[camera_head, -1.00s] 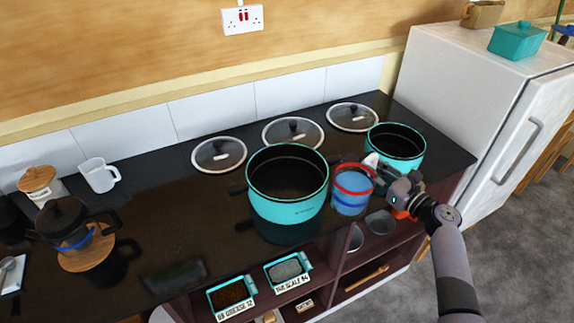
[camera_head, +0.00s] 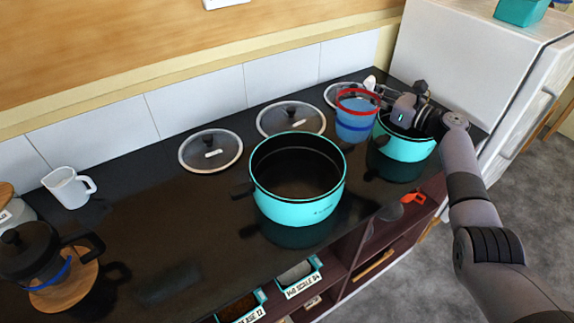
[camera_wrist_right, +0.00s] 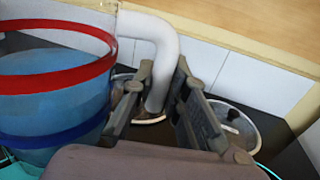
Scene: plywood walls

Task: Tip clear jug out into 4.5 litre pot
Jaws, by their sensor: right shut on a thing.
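The clear jug (camera_head: 355,118), with a red band at the rim, a blue band lower down and blue contents, is upright between and behind two teal pots. My right gripper (camera_head: 386,92) is shut on its white handle, which shows between the fingers in the right wrist view (camera_wrist_right: 166,65); the jug (camera_wrist_right: 50,85) is at left there. The larger teal pot (camera_head: 300,208) stands mid-counter and looks empty. A smaller teal pot (camera_head: 405,150) stands to its right, partly hidden by my right arm. I cannot read a size on either pot. My left gripper is not in view.
Glass lids (camera_head: 211,151) lie along the wall behind the pots. A white mug (camera_head: 69,187) and a dark French press (camera_head: 42,250) stand at left. Teal labelled trays (camera_head: 297,275) sit below the counter edge. A white fridge (camera_head: 480,60) bounds the right.

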